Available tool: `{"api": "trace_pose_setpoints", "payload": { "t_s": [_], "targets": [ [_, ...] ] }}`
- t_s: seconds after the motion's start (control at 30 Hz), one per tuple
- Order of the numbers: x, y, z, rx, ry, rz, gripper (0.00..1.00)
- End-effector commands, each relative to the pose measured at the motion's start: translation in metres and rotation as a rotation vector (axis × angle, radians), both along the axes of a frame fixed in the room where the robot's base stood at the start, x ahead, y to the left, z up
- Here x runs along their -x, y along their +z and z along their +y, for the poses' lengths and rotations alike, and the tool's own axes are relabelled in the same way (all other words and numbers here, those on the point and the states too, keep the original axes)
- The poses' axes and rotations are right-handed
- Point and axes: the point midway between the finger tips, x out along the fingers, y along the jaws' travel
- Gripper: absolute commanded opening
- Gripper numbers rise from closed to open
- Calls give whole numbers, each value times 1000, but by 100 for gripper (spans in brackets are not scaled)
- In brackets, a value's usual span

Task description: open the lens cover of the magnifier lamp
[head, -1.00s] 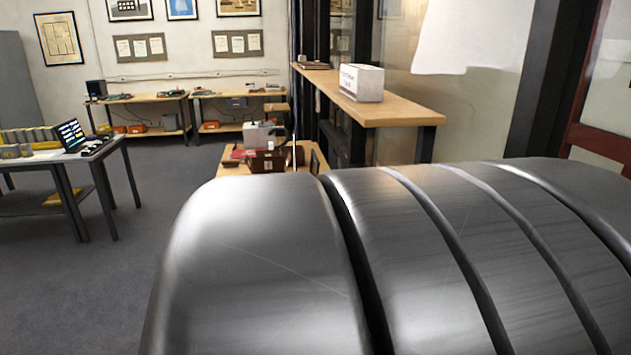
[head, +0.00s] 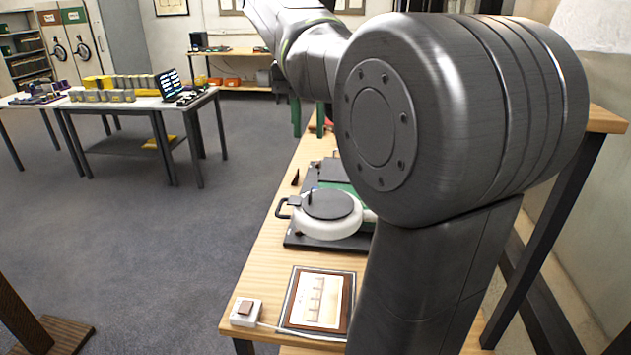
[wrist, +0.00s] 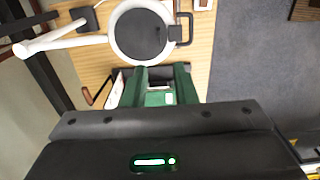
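The magnifier lamp (head: 330,228) is a white round head on a dark base at the near part of the wooden bench. A dark round lens cover (head: 328,204) lies flat over the lens, shut. A dark loop handle (head: 282,209) sticks out at its left side. In the wrist view the lamp (wrist: 116,36) shows with its white arm, the cover (wrist: 140,33) and the handle (wrist: 187,28). My gripper (head: 308,135) has green fingers, apart and empty, above the bench beyond the lamp. In the wrist view the gripper (wrist: 160,72) is below the lamp head in the picture.
A framed picture (head: 318,300) and a white switch box (head: 245,311) with a cable lie at the bench's near end. My arm hides the bench's right side. A table with yellow and grey boxes (head: 105,96) stands left. Grey floor between is clear.

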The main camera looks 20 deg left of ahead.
Motion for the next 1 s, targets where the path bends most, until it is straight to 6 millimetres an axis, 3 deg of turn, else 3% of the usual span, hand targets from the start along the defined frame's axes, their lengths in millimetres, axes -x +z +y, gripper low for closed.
{"api": "trace_pose_setpoints", "payload": {
  "t_s": [0.53,0.7,1.0],
  "targets": [
    [0,-107,-1,1,0,2,25],
    [0,-124,-1,1,0,1,25],
    [0,-128,-1,0,0,-1,25]
  ]
}}
